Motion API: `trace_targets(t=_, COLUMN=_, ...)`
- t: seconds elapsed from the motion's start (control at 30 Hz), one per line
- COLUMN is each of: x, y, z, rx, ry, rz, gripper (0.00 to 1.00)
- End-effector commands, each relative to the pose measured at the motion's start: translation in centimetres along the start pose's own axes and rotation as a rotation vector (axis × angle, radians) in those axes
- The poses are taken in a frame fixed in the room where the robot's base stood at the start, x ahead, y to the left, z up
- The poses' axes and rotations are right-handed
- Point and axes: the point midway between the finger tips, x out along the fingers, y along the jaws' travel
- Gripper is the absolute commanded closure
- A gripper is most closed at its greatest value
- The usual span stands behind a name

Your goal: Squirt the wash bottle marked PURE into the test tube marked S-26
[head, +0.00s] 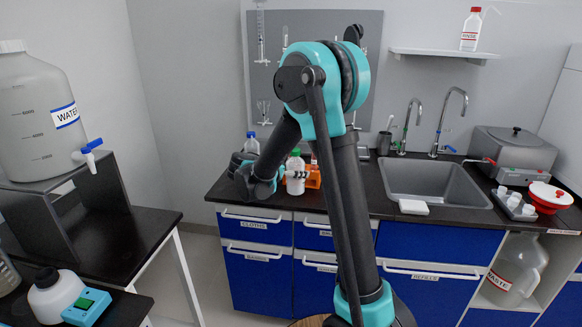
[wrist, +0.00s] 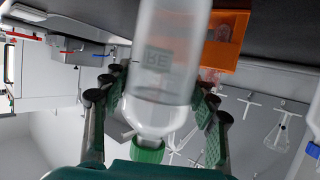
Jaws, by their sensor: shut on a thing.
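A clear wash bottle with a green cap (head: 295,173) is upright at the back counter. It also shows upside down in the wrist view (wrist: 165,75), with a label of which only "RE" can be read. My gripper (head: 281,175) is shut on this bottle; in the wrist view its fingers (wrist: 155,105) are on both sides of the bottle body. I cannot tell whether the bottle's base touches the counter. An orange rack (head: 314,178) is just right of the bottle and shows in the wrist view too (wrist: 222,40). No S-26 mark is readable.
A blue-capped bottle (head: 251,144) stands behind my gripper. The sink (head: 434,186) with two taps is to the right, with a white block at its front edge. A WATER tank (head: 45,120) is at left.

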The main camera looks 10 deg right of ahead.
Motion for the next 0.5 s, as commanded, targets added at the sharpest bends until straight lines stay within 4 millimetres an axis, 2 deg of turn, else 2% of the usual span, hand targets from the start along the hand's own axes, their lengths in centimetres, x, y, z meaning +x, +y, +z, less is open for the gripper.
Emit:
trace_targets(t=0.17, x=-0.1, y=0.0, z=-0.3, rx=0.000, ry=0.001, rz=0.000, gripper=0.57)
trace_targets(t=0.5, x=-1.0, y=0.0, z=-2.4, rx=0.000, ry=0.001, rz=0.000, gripper=0.57)
